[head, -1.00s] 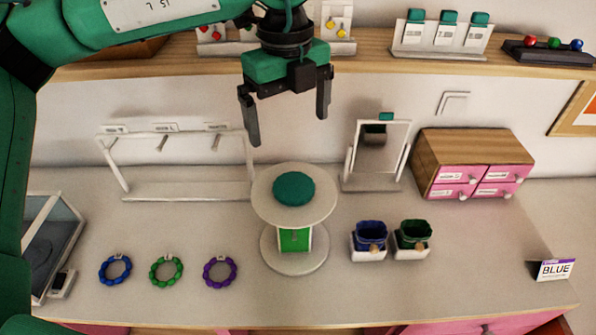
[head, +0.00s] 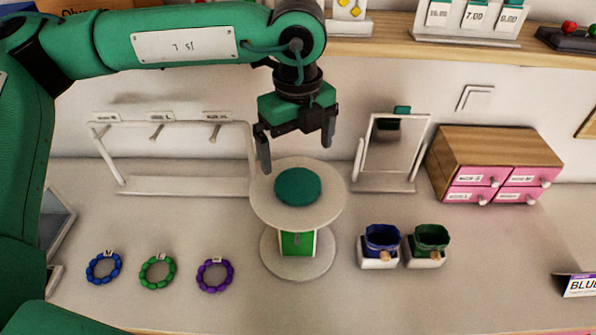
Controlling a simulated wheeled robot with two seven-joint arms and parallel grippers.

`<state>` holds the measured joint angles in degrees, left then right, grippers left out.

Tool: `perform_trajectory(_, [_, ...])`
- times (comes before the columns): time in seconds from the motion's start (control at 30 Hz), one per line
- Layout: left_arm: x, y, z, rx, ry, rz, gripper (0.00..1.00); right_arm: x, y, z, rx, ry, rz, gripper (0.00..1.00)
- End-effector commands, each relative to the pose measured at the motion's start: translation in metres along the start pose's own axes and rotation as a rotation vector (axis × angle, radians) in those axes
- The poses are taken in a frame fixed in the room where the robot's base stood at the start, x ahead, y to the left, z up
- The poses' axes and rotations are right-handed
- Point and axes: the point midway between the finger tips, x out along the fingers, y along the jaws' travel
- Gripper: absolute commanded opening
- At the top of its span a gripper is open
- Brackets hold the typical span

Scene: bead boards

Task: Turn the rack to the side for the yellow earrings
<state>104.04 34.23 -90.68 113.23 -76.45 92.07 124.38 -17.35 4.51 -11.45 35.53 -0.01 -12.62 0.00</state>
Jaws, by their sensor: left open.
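The rack (head: 265,205) is a round white stand with a disc on top, a teal knob (head: 298,187) in its middle and a round base. Its side facing me is a green panel (head: 297,243); its other sides are hidden. A card with yellow earrings (head: 350,9) stands on the shelf at the top edge, partly cut off. My left gripper (head: 297,150) is open and empty, pointing down, just above and behind the knob in the picture, and seems apart from it. My right gripper is not in view.
Blue, green and purple bead bracelets (head: 215,275) lie left of the rack. A blue cup (head: 381,240) and a green cup (head: 429,242) stand to its right. A white hanging frame (head: 180,186), a mirror (head: 392,150) and a pink drawer box (head: 497,165) stand behind.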

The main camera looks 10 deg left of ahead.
Motion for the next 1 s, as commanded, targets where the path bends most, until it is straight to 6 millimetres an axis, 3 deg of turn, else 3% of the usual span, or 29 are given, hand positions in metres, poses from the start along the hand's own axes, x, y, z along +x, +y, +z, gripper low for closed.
perform_trajectory(0.2, [0.043,0.001,0.0,0.0,0.002,0.004,1.0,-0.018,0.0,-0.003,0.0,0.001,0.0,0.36])
perform_trajectory(0.4, [0.07,0.0,0.0,0.0,0.001,0.002,1.0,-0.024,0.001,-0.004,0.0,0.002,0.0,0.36])
perform_trajectory(0.8, [0.079,-0.001,0.0,0.0,0.0,-0.001,1.0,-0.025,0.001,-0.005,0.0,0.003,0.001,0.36])
perform_trajectory(1.0, [0.079,-0.001,0.0,0.0,0.0,-0.001,0.63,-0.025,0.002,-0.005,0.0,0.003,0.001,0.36])
